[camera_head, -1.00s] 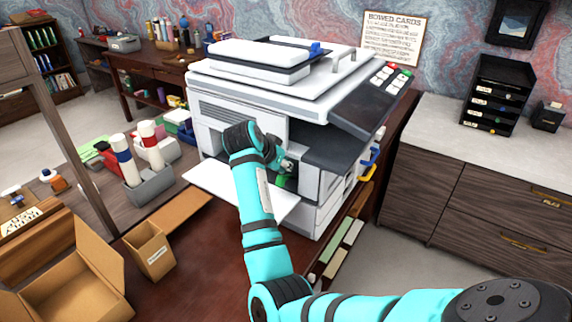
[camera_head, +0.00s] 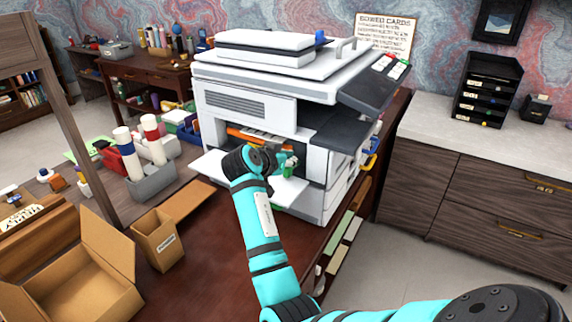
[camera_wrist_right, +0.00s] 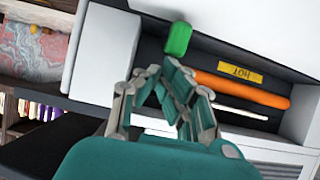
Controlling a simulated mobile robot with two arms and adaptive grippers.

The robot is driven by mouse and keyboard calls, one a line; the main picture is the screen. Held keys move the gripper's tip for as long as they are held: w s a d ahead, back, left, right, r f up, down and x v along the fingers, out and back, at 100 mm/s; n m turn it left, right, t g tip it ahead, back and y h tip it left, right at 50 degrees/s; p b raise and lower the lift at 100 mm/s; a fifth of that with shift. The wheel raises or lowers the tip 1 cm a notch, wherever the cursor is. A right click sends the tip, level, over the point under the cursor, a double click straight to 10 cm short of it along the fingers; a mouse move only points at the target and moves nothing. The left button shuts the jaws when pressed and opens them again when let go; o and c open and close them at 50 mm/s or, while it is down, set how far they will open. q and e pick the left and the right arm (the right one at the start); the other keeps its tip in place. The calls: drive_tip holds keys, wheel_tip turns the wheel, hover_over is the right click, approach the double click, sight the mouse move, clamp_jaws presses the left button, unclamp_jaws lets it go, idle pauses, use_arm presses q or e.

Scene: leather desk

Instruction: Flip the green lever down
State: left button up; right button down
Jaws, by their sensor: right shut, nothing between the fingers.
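The green lever (camera_wrist_right: 179,39) shows in the right wrist view as a rounded bright green block by the edge of the printer's dark opening. It is just beyond my right fingertips (camera_wrist_right: 172,75); I cannot tell whether they touch it. My right gripper (camera_head: 288,163) is shut and empty in the head view, in front of the open bay of the white printer (camera_head: 245,105). In that view I cannot pick out the lever clearly from the green fingers. My left gripper is not in view.
An orange roller (camera_wrist_right: 240,90) with a yellow HOT label (camera_wrist_right: 240,74) lies inside the bay. The printer's white front flap (camera_head: 212,164) is folded down under my right arm.

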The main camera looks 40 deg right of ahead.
drive_tip(key=shift+a+r, duration=0.15)
drive_tip(key=shift+a, duration=0.1)
drive_tip(key=shift+d, duration=0.1)
drive_tip(key=shift+r+p, duration=0.7)
drive_tip(key=shift+r, duration=0.1)
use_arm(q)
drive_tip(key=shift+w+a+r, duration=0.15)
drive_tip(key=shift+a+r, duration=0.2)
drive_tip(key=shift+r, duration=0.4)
